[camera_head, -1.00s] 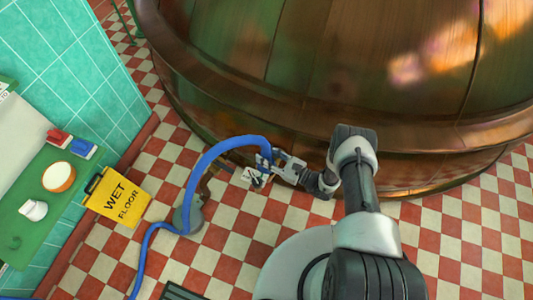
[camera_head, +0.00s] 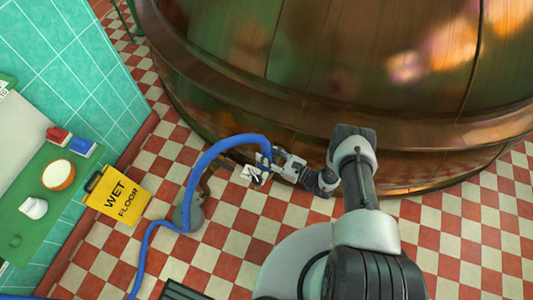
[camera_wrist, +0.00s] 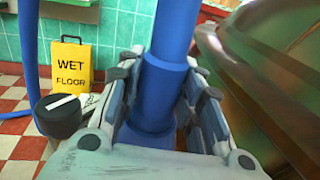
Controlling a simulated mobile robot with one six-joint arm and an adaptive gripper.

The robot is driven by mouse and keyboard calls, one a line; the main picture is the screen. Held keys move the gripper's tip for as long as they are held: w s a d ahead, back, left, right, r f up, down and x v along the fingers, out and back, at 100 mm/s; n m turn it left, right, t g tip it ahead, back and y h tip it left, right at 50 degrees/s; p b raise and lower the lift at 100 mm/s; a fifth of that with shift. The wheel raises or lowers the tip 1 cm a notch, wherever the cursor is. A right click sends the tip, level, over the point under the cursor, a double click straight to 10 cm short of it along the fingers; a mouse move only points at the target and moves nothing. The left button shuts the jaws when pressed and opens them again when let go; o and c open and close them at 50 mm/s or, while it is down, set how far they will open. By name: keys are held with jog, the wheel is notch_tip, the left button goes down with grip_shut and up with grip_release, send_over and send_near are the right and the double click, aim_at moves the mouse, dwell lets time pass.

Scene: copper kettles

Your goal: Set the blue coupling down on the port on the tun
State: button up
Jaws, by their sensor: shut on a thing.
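My gripper (camera_head: 266,162) is shut on the blue coupling, which shows between the fingers in the wrist view (camera_wrist: 160,88). The coupling stands roughly upright in the wrist view, with its lower end hidden by the gripper. A blue hose (camera_head: 206,160) arches up from the coupling and curves left down to the floor. The copper tun (camera_head: 300,60) fills the back right of the head view, with its curved side just behind my gripper. The port cannot be made out; my gripper and the hose cover that area. I cannot tell whether the coupling touches anything below.
A yellow wet-floor sign (camera_head: 116,196) stands on the checkered floor at left. A dark round object (camera_wrist: 60,115) is near it in the wrist view. A green bench (camera_head: 45,215) with a bowl (camera_head: 58,176) and a cup (camera_head: 33,208) runs along the tiled wall.

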jog(key=shift+f, duration=0.4)
jog(key=o, duration=1)
jog(key=shift+o, duration=0.2)
jog(key=v, duration=1.2)
